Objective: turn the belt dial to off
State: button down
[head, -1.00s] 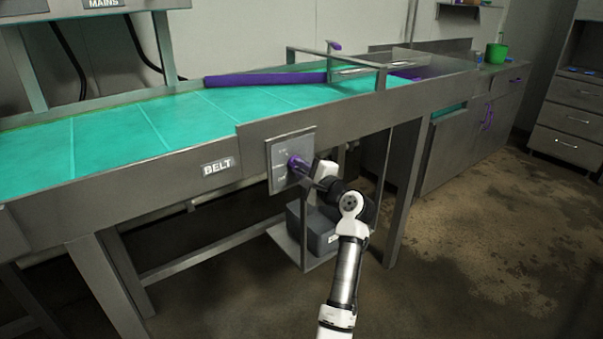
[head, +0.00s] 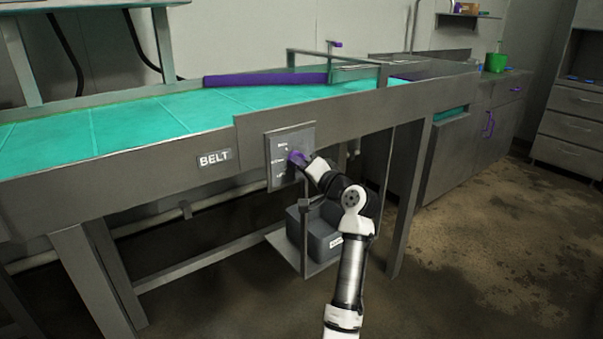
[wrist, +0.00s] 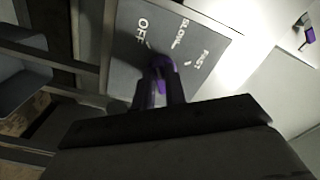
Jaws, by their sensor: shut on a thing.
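The belt dial is a small purple knob (head: 297,158) on a grey plate (head: 305,141) set in the conveyor's front side. In the wrist view the plate (wrist: 215,38) reads OFF, SLOW and FAST around the knob (wrist: 163,66). My gripper (head: 303,160) reaches the plate from the front right. In the wrist view its two dark fingers (wrist: 161,90) stand on either side of the knob and are shut on it. The fingers hide part of the knob, so I cannot tell which word it points to.
The BELT label (head: 214,158) is left of the plate. The teal belt (head: 130,125) runs above, with a purple bar (head: 265,79) across it. A grey box (head: 318,240) sits on a low shelf below the dial. Open floor (head: 490,230) lies to the right.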

jog(key=shift+f+n+b, duration=0.15)
jog(key=shift+n+b, duration=0.55)
jog(key=shift+n, duration=0.4)
jog(key=c, duration=1.4)
grip_release()
jog(key=shift+c, duration=0.2)
jog(key=v, duration=1.4)
jog(key=shift+b, duration=0.45)
